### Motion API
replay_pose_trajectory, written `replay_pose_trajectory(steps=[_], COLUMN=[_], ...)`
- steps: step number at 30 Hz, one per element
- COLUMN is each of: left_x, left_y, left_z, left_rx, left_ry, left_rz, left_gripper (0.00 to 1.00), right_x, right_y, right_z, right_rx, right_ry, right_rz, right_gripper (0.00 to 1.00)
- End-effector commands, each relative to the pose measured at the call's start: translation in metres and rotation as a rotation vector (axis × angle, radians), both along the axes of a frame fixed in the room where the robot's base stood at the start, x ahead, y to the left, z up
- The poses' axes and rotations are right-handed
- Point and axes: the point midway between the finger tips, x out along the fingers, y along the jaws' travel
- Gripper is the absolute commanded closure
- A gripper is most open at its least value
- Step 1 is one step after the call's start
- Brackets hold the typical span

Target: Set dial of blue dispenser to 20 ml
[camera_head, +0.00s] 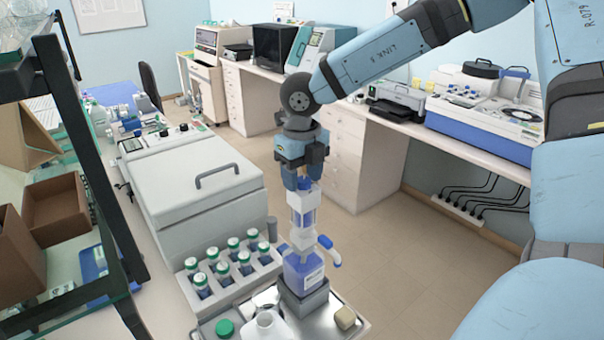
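The blue dispenser (303,273) stands upright at the near middle, on a grey block on a metal tray. It has a clear upper cylinder, a white collar and a blue-tipped spout pointing right. My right gripper (302,182) comes down from above, with its fingers right at the top of the dispenser. I cannot tell whether they touch it or are closed on it. The dial and its markings are too small to read. My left gripper is not in view.
The metal tray (352,325) also holds a white bottle (267,328), a green cap (225,328) and a beige block (345,317). A rack with several green-capped bottles (221,272) stands left of the dispenser. A dark-framed shelf (82,150) stands at left. Open floor lies to the right.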

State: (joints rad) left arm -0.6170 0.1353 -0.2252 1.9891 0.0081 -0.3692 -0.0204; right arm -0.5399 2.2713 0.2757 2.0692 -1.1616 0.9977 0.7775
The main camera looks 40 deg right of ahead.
Motion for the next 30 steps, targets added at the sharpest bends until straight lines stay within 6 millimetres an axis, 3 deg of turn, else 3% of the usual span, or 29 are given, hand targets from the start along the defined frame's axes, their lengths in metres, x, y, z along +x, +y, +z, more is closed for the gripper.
replay_pose_trajectory(steps=[1, 5, 6, 17, 30], left_x=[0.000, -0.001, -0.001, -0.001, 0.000], left_y=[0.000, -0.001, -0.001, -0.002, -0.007], left_z=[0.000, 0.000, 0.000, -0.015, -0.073], left_rx=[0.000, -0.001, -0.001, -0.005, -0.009], left_ry=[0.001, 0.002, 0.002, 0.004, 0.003], left_rz=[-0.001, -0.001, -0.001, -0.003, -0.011], left_gripper=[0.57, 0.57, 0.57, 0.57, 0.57], right_x=[0.000, 0.000, 0.000, 0.000, 0.001], right_y=[0.000, 0.000, 0.000, 0.000, 0.002], right_z=[0.000, 0.000, 0.000, -0.003, -0.006], right_rx=[0.000, 0.000, 0.000, 0.000, -0.001], right_ry=[0.000, 0.000, 0.000, -0.001, -0.004], right_rz=[0.000, 0.000, 0.000, 0.058, 0.402], right_gripper=[0.61, 0.91, 0.92, 0.93, 0.93])
